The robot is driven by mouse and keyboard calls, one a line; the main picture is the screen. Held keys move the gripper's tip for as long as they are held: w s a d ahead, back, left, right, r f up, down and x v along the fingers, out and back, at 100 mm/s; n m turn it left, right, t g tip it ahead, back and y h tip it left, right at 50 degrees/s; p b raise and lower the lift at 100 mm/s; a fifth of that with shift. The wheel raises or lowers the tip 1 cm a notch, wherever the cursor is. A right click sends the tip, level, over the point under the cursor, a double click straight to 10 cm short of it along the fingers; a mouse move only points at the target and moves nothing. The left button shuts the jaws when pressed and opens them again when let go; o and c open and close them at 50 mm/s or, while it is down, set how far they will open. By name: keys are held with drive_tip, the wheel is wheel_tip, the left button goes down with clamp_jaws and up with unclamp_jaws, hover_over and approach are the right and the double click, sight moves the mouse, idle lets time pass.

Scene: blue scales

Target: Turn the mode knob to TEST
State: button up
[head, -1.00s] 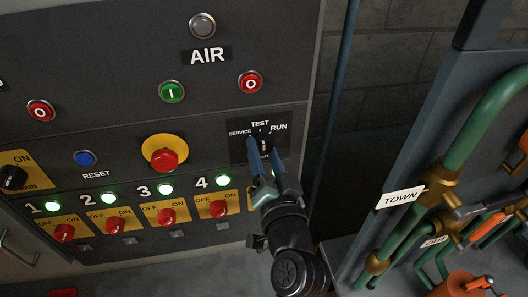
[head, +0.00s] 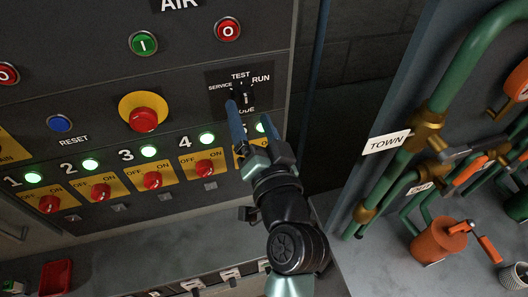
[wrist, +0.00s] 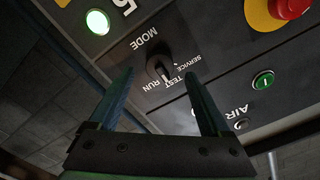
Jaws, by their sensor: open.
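The mode knob (head: 241,94) is a small dark knob on a black plate at the right of the panel, with SERVICE at its left, TEST above and RUN at its right. It also shows in the wrist view (wrist: 159,67). I cannot tell clearly which label its pointer faces. My gripper (head: 249,111) is open, its two blue fingers spread apart in front of the plate. In the wrist view the knob appears in the gap between the fingertips (wrist: 159,75). No contact with the knob is visible. The fingers partly cover the MODE label in the head view.
A red emergency button (head: 143,119) on a yellow ring stands left of the knob. Below runs a row of red switches (head: 152,180) with green lamps. Green pipes (head: 470,75) with a TOWN sign (head: 386,142) stand at the right.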

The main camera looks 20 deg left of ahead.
drive_tip(key=b+v, duration=0.3)
drive_tip(key=v, duration=0.6)
drive_tip(key=shift+s+d, duration=0.2)
drive_tip(key=shift+s, duration=0.05)
drive_tip(key=shift+w+r, duration=0.1)
drive_tip(key=w+d+r+n+t+h, duration=0.1)
drive_tip(key=d+r+t+h, duration=0.1)
drive_tip(key=r, duration=0.5)
drive_tip(key=w+d+r+t+h, duration=0.1)
drive_tip(key=w+r+t, duration=0.15)
drive_tip(key=r, duration=0.45)
drive_tip(key=w+d+r+n+t+h, duration=0.1)
drive_tip(key=d+r+t+h, duration=0.15)
drive_tip(key=r, duration=0.35)
drive_tip(key=s+d+r+t+h, duration=0.1)
drive_tip(key=s+r+t+h, duration=0.1)
drive_tip(key=r, duration=0.5)
drive_tip(key=s+d+r+m+t+h, duration=0.1)
drive_tip(key=s+d+r+t+h, duration=0.1)
drive_tip(key=r, duration=0.6)
drive_tip(key=shift+s+r+t, duration=0.2)
drive_tip(key=shift+s+t, duration=0.5)
drive_tip(key=shift+s, duration=0.35)
drive_tip(key=shift+h, duration=0.25)
